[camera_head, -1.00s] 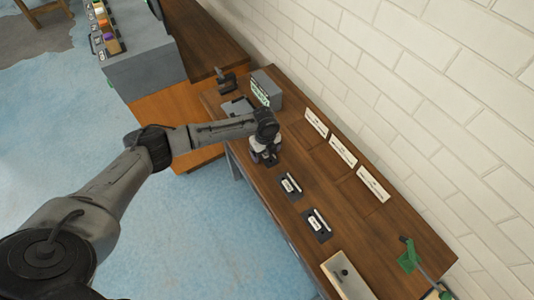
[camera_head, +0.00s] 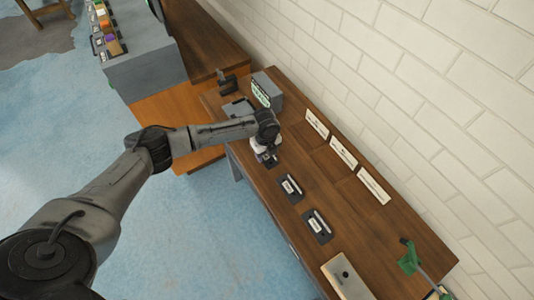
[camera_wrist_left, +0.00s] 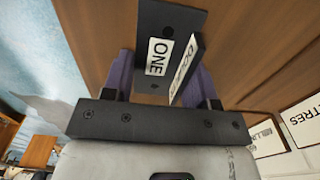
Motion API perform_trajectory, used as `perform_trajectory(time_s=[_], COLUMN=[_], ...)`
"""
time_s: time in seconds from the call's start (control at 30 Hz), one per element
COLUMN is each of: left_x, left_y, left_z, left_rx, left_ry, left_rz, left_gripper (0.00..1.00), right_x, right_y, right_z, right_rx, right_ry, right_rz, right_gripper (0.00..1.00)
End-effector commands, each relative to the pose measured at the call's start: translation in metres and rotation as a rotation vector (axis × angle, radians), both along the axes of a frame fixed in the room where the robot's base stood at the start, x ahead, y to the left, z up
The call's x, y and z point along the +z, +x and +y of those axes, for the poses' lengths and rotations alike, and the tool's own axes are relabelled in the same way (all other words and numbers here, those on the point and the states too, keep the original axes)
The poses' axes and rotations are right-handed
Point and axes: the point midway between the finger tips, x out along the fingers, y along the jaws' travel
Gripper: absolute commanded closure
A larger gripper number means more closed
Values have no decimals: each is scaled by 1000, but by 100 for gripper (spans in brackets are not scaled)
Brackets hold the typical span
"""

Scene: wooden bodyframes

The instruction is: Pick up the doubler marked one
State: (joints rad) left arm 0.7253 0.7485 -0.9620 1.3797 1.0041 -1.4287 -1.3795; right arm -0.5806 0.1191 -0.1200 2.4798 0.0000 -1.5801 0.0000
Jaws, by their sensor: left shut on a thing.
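The doubler marked ONE (camera_wrist_left: 150,22) is a dark angled piece with a white ONE label and a raised flange lettered DOUBLER. In the left wrist view it sits between the purple fingers of my left gripper (camera_wrist_left: 160,82), which is shut on it. In the head view my left gripper (camera_head: 264,151) is at the near-left edge of the wooden table, with the dark doubler (camera_head: 268,160) just below it. I cannot tell whether the doubler touches the table. My right gripper is not in view.
Two similar dark pieces (camera_head: 290,187) (camera_head: 317,226) with white labels lie along the table (camera_head: 335,195). White signs (camera_head: 343,152) line the wall side. A grey box (camera_head: 266,88) stands at the far end; a pale block (camera_head: 345,276) and a green item (camera_head: 408,260) are at the near end.

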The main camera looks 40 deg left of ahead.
Motion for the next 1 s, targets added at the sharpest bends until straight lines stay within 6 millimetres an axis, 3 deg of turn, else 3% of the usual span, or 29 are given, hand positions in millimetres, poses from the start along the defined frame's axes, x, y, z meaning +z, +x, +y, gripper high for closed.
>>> perform_trajectory(time_s=[0.27,0.47,0.8,1.0], left_x=[16,46,83,100], left_y=[1,1,21,30], left_z=[0,0,-66,-93], left_rx=[1,-1,-3,-2], left_ry=[0,-2,-4,-2], left_rz=[-2,-4,-3,-3], left_gripper=[80,80,80,80], right_x=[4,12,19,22], right_y=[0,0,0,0], right_z=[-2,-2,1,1], right_rx=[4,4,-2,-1], right_ry=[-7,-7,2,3], right_rz=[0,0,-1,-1], right_gripper=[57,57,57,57])
